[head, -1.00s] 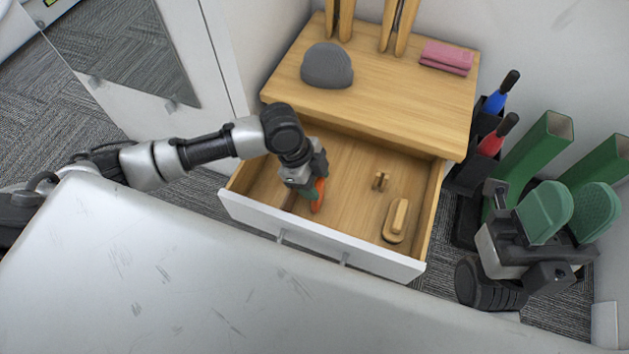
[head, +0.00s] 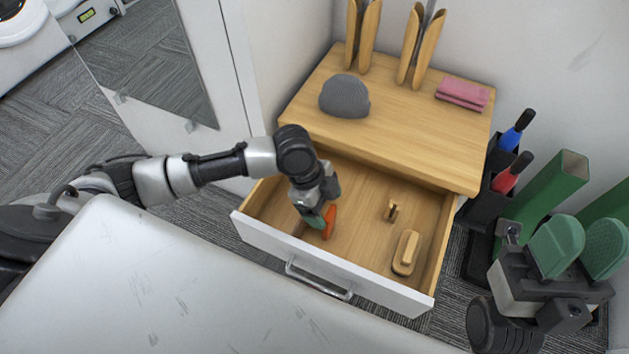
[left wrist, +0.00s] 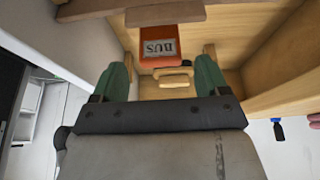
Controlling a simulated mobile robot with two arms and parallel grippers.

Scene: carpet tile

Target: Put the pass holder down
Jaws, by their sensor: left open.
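The orange pass holder (head: 328,221), marked BUS in the left wrist view (left wrist: 158,48), is inside the open drawer (head: 330,280), towards its left side. My left gripper (head: 320,212) reaches down into the drawer at the pass holder. Its green fingers are spread apart in the left wrist view (left wrist: 163,75), and the pass holder shows beyond the gap between them. Whether a finger still touches it I cannot tell. My right gripper (head: 580,246) is at the lower right, its green pads apart with nothing between them.
A wooden block with a handle (head: 407,252) and a small wooden piece (head: 391,210) lie in the drawer's right half. A grey beanie (head: 345,97) and pink cloth (head: 463,94) are on the wooden top above. Green bins (head: 545,190) stand right.

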